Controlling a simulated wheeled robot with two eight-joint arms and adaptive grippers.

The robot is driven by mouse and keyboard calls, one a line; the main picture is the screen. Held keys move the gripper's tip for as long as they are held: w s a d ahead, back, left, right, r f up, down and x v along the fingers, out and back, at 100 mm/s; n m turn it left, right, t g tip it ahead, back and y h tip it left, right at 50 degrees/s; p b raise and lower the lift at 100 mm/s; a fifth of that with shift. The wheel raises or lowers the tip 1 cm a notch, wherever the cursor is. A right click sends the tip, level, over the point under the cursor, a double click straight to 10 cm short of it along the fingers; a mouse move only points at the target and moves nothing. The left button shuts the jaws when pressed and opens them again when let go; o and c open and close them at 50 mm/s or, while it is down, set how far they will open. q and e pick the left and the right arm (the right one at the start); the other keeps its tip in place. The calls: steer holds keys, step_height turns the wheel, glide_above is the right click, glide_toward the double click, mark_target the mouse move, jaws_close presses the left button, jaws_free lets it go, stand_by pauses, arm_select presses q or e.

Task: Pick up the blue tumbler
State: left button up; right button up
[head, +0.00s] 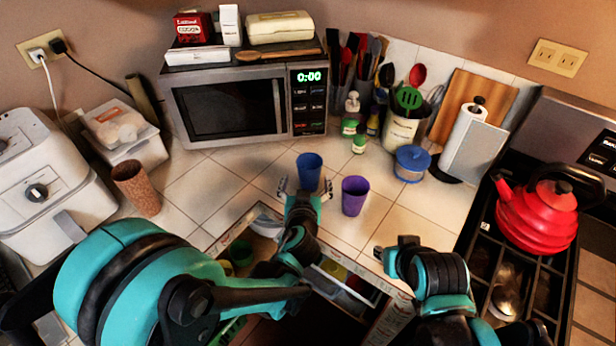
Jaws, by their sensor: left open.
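The blue tumbler (309,171) stands upright on the tiled counter in front of the microwave. My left gripper (304,186) is open, with its fingers on either side of the tumbler's lower part. I cannot tell whether the fingers touch it. A purple tumbler (354,196) stands upright just to the right of the blue one. My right gripper (385,254) is at the counter's front edge, to the right of and nearer than the purple tumbler. Its fingers are small and partly hidden, so its opening is unclear.
A microwave (232,106) stands behind. A brown patterned cup (136,188) and white air fryer (45,185) are left. An open drawer (340,272) lies below the counter edge.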

mark_target(309, 175)
arm_select(q)
steer(key=x, duration=0.2)
steer(key=b+x, duration=0.1)
steer(key=x, duration=0.1)
steer(key=b+x, duration=0.1)
steer(key=x, duration=0.1)
steer(key=shift+d+r, duration=0.1)
steer(key=shift+d, duration=0.25)
arm_select(e)
step_height(309, 175, down, 2)
steer(key=shift+f, duration=0.15)
arm_select(q)
steer(key=shift+w, duration=0.5)
steer(key=shift+s, duration=0.1)
steer(key=shift+c, duration=0.4)
steer(key=c, duration=1.2)
